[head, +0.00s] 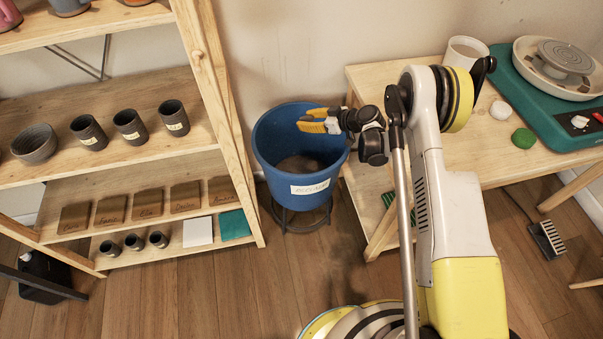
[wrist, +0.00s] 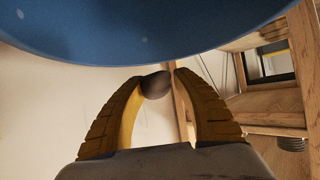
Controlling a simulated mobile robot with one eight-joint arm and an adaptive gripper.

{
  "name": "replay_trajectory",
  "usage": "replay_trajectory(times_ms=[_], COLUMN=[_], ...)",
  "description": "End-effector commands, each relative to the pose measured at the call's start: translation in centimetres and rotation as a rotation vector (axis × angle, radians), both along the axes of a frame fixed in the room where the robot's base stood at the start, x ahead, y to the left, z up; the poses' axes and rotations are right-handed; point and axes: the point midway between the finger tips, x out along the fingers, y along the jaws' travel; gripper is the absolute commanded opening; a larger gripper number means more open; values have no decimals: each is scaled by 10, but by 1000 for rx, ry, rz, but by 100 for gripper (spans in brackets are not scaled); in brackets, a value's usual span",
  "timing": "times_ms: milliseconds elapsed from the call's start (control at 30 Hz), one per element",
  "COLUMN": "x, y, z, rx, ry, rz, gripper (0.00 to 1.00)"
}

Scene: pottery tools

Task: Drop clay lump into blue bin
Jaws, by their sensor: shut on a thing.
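The blue bin (head: 274,172) stands on a dark stand on the floor between the shelf and the table, with a white label on its front. Dark material shows at its bottom. My gripper (head: 303,120) has yellow fingers and reaches in from the right over the bin's opening. In the wrist view, the fingers (wrist: 157,82) are shut on a small dark grey clay lump (wrist: 156,87) at their tips. The bin (wrist: 150,38) fills the top of that view. The lump cannot be made out in the head view.
A wooden shelf (head: 222,95) with cups, a bowl and wooden tags stands left of the bin. A wooden table (head: 478,150) on the right holds a white pot (head: 464,52), a green lump (head: 524,138) and a teal pottery wheel (head: 540,112). A wall is behind the bin.

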Motion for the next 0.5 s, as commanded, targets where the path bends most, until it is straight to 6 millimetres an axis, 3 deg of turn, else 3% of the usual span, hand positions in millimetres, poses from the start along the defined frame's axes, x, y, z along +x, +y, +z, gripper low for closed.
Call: replay_trajectory(times_ms=[100,367,400,433,500], x=[0,0,0,0,0], y=[0,0,0,0,0], z=[-10,-11,-11,-11,-11], rx=[0,0,0,0,0], ry=[0,0,0,0,0], rz=[0,0,0,0,0], gripper=[6,6,49,58,62])
